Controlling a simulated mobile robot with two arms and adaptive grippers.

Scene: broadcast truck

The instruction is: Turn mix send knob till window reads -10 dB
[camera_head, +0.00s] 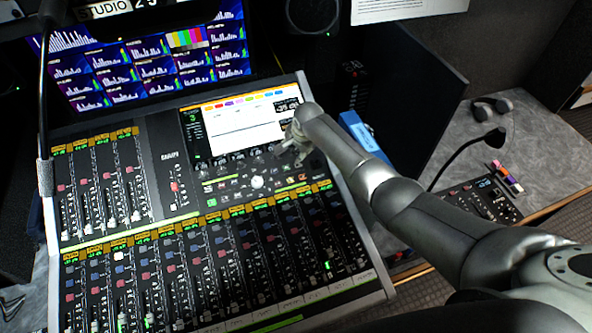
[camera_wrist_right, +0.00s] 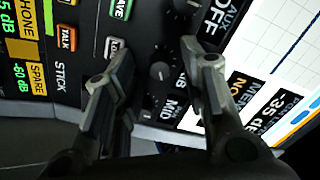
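The mixing console (camera_head: 160,180) fills the middle of the head view. A small dark window (camera_wrist_right: 262,108) there reads -35 dB; a dark readout (camera_head: 286,105) shows beside the screen. My left gripper is not in view.
Other knobs and labelled buttons (camera_wrist_right: 117,47) sit close around the fingers. Several faders fill the console's lower part. A monitor (camera_head: 150,55) stands behind. A gooseneck microphone (camera_head: 465,155) and headphones (camera_head: 490,108) are on the right desk.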

